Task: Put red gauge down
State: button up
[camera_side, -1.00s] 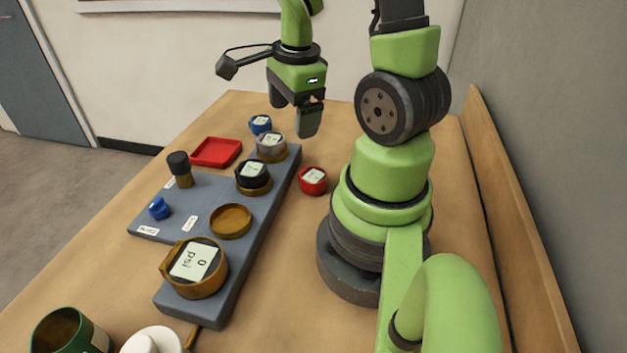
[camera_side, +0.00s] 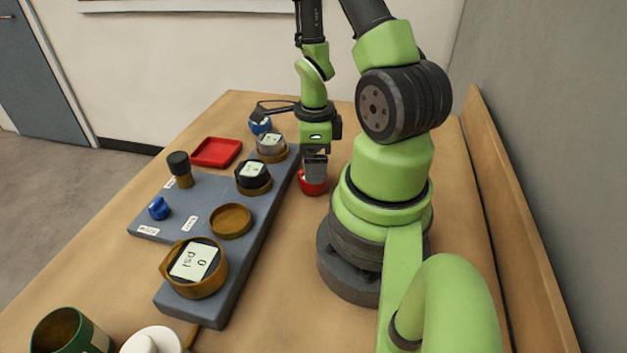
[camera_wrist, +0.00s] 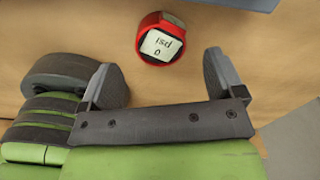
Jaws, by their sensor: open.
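The red gauge (camera_side: 312,185) sits on the bare wood of the table, just right of the grey board. It is a round red body with a pale display, which shows "0 psi" in the wrist view (camera_wrist: 160,44). My gripper (camera_side: 314,172) is directly over or beside the red gauge in the side view and hides its top. In the wrist view my gripper (camera_wrist: 168,78) is open and empty, its fingers spread wide, with the gauge just beyond the line of the fingertips. I cannot tell the exact height between them.
The grey board (camera_side: 205,190) holds a black gauge (camera_side: 252,176), a grey gauge (camera_side: 270,144), an empty brown ring (camera_side: 231,221) and a large gauge (camera_side: 194,266). A blue gauge (camera_side: 260,125) and a red tray (camera_side: 216,152) are behind. A wooden ledge (camera_side: 520,230) runs along the right.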

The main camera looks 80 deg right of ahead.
aim_at(308, 189)
jog(key=shift+f, duration=2.1)
jog(key=shift+c, duration=0.5)
jog(key=c, duration=1.1)
jog(key=shift+r, duration=0.2)
